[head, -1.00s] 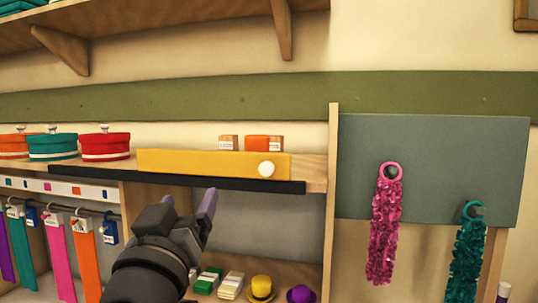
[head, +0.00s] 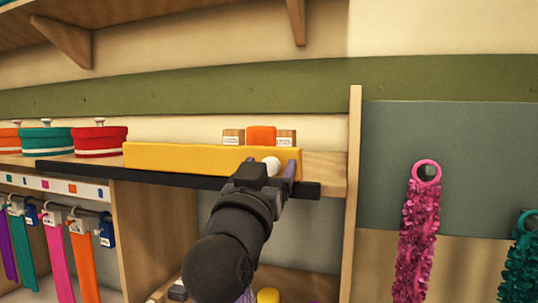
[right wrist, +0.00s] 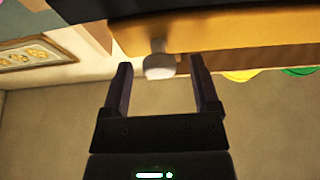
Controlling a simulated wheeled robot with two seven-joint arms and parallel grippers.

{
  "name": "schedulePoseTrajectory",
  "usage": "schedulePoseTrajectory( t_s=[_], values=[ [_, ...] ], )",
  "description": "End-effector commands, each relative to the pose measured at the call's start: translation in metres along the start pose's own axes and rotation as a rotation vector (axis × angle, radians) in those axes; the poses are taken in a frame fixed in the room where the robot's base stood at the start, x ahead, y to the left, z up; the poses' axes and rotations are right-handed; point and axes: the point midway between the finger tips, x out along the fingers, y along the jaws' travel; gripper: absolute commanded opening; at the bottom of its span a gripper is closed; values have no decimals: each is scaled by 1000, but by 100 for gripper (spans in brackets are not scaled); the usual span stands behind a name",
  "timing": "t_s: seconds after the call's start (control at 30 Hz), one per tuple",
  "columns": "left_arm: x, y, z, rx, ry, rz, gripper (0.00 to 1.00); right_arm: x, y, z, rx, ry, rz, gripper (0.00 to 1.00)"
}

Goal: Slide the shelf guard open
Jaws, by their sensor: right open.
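The shelf guard (head: 185,157) is a yellow bar on the shelf front above a black rail (head: 90,172). Its white round knob (head: 271,164) is near its right end. In the right wrist view the yellow guard (right wrist: 215,37) runs across the top and the knob (right wrist: 159,64) sticks out from it. My right gripper (head: 272,174) is open at the knob in the head view. In the right wrist view the knob lies between the lines of the two fingers (right wrist: 160,75), near their tips. Contact cannot be told. My left gripper is not in view.
Small boxes (head: 261,136) stand behind the guard. Round lidded boxes, one red (head: 98,140) and one teal (head: 46,141), stand to its left. A wooden upright (head: 352,190) and a grey panel with a pink garland (head: 418,230) are on the right.

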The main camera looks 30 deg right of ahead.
Motion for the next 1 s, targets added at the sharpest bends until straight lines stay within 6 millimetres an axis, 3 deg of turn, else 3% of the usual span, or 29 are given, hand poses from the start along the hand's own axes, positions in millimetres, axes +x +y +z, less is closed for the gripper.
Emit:
schedulePoseTrajectory(
  t_s=[0.27,0.67,1.0],
  values=[
    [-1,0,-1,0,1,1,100,4,0,1,0,0,0,78],
    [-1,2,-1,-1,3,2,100,4,0,1,0,-1,0,0],
    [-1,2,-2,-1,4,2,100,4,0,1,0,-1,0,0]
  ],
)
